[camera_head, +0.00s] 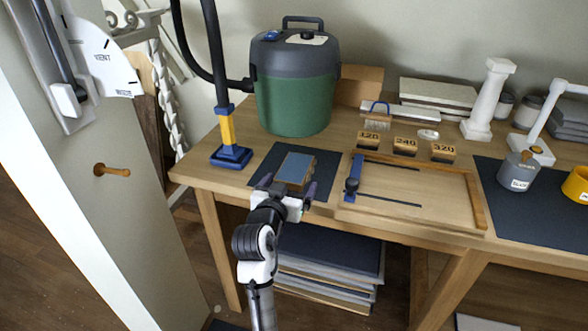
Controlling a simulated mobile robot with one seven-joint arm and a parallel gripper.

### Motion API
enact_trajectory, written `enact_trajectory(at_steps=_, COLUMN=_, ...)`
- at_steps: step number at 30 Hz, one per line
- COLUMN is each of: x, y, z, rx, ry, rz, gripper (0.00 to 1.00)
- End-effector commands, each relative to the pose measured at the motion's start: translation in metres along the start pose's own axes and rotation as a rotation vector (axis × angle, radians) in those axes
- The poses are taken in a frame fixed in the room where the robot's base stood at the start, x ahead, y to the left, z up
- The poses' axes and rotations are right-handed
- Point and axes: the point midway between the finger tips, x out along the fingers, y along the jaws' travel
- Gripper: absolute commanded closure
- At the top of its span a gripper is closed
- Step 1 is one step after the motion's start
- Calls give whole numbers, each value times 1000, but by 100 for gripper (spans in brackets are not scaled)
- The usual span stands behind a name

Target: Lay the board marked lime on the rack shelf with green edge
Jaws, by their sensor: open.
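A small block-like board (297,167) with a blue-grey top and wooden edges lies on a dark mat (325,160) at the left end of the workbench. I cannot read any marking on it, so I cannot tell whether it is the lime board. My gripper (288,188) is open at the board's near edge, with one finger to each side. I cannot tell whether the fingers touch it. No rack shelf with a green edge is visible.
A green vacuum canister (297,95) stands behind the mat, with a blue-footed nozzle (231,156) to the left. A wooden fence tray (425,198) and blocks marked 120, 240 and 320 (405,146) are to the right. Flat sheets (325,265) are stacked under the bench.

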Motion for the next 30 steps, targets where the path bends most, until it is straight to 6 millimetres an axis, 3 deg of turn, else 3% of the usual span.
enact_trajectory(at_steps=5, x=12, y=-1, z=-2, rx=0, ry=0, rz=1, gripper=6)
enact_trajectory(at_steps=15, x=56, y=-7, z=-4, rx=1, ry=0, rz=0, gripper=6)
enact_trajectory(at_steps=23, x=59, y=-7, z=-2, rx=1, ry=1, rz=-1, gripper=6)
enact_trajectory(at_steps=30, x=59, y=-8, z=-2, rx=0, ry=1, rz=-1, gripper=34)
